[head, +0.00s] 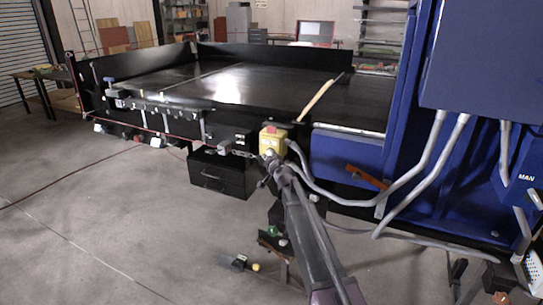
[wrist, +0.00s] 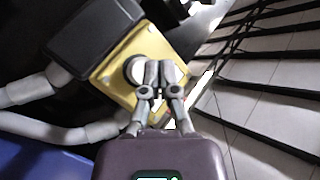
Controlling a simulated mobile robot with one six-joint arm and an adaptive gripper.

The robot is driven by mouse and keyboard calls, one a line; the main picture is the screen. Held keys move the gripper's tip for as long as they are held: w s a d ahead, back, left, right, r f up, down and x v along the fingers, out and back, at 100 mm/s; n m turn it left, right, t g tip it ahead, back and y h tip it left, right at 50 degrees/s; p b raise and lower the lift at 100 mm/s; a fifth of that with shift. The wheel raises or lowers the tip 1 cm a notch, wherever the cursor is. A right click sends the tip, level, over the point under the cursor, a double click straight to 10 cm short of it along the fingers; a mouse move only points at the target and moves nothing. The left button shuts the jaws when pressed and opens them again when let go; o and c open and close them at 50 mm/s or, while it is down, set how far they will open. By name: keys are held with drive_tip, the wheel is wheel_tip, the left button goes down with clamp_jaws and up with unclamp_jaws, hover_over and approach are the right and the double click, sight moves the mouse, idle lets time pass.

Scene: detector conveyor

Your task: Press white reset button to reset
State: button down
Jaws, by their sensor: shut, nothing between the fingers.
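A yellow control box (head: 272,141) is mounted at the front edge of the conveyor; it fills the upper middle of the wrist view (wrist: 118,82). On its face, a pale round button in a dark ring (wrist: 133,68) shows in the wrist view, partly covered by my fingers. My gripper (head: 268,156) is shut and empty, with its fingertips (wrist: 160,70) right in front of the box face, overlapping the button's right side. I cannot tell whether they touch it. In the head view my gripper hides the button.
The black conveyor bed (head: 180,83) lies behind the box. Grey conduits (head: 330,195) run from the box to the blue detector housing (head: 345,155) at right. A black drawer unit (head: 222,174) stands below. The floor at left is mostly open.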

drive_tip(key=shift+w, duration=0.25)
idle(0.4)
drive_tip(key=shift+w+d, duration=0.1)
drive_tip(key=shift+w, duration=0.2)
drive_tip(key=shift+w+d, duration=0.2)
drive_tip(key=shift+w, duration=0.3)
idle(1.4)
drive_tip(key=shift+s, duration=0.2)
drive_tip(key=shift+s+a, duration=0.3)
drive_tip(key=shift+s, duration=0.4)
drive_tip(key=shift+s+a, duration=0.3)
drive_tip(key=shift+s, duration=0.5)
drive_tip(key=shift+s+a, duration=0.25)
drive_tip(key=shift+s, duration=0.5)
drive_tip(key=shift+s+a, duration=0.3)
drive_tip(key=shift+s, duration=0.5)
